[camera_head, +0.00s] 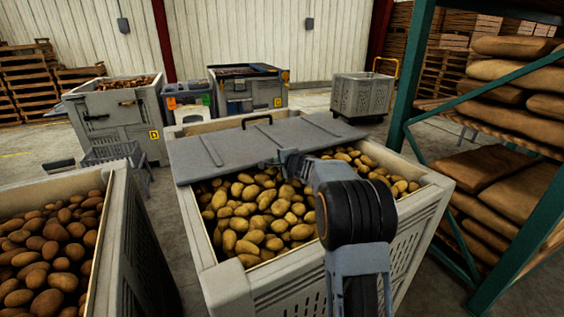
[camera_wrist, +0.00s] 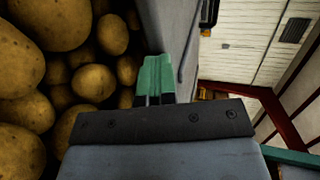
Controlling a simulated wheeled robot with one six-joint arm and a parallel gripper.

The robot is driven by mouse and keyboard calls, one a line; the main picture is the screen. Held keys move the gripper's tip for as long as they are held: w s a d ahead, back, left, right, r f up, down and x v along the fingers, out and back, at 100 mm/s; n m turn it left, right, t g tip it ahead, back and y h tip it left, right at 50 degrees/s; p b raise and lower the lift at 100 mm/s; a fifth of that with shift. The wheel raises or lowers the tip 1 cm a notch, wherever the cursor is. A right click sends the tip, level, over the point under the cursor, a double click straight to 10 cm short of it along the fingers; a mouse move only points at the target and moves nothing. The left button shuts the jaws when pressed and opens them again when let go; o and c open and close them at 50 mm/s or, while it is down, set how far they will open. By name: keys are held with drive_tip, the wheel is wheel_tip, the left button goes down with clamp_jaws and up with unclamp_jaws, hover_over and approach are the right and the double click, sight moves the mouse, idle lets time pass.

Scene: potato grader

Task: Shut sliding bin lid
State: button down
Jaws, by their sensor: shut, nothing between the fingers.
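The sliding lid (camera_head: 215,148) is a flat grey panel covering the far part of a pale bin (camera_head: 225,285). Its near edge sticks out past the bin's left side. A black handle (camera_head: 257,119) stands on the lid's far part. The near part of the bin is open and full of yellow potatoes (camera_head: 262,222). My gripper (camera_head: 280,161) is at the lid's near edge, above the potatoes. In the wrist view its green fingertips (camera_wrist: 155,72) are together and empty, beside the grey lid (camera_wrist: 172,28). I cannot tell whether they touch it.
Another bin of brown potatoes (camera_head: 118,240) stands at the left. A green rack with sacks (camera_head: 512,110) stands close on the right. Grey bins (camera_head: 118,118) and a wheeled cart (camera_head: 362,95) stand behind. A narrow floor gap runs between the two front bins.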

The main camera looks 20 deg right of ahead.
sight(261, 143)
drive_tip(key=w+p, duration=0.4)
drive_tip(key=w, duration=0.1)
drive_tip(key=w+a+p, duration=0.1)
drive_tip(key=w+p, duration=0.2)
drive_tip(key=w, duration=0.2)
drive_tip(key=w+a+r+p, duration=0.1)
drive_tip(key=w+p, duration=0.3)
drive_tip(key=shift+w+p, duration=0.3)
drive_tip(key=shift+w, duration=0.1)
drive_tip(key=p+x, duration=0.1)
drive_tip(key=p, duration=0.2)
drive_tip(key=shift+w+f, duration=0.1)
drive_tip(key=shift+w, duration=0.25)
drive_tip(key=shift+w+a+f+p, duration=0.1)
drive_tip(key=shift+w+f+p, duration=0.1)
drive_tip(key=shift+p, duration=0.5)
drive_tip(key=shift+f+b, duration=0.2)
drive_tip(key=shift+b, duration=0.15)
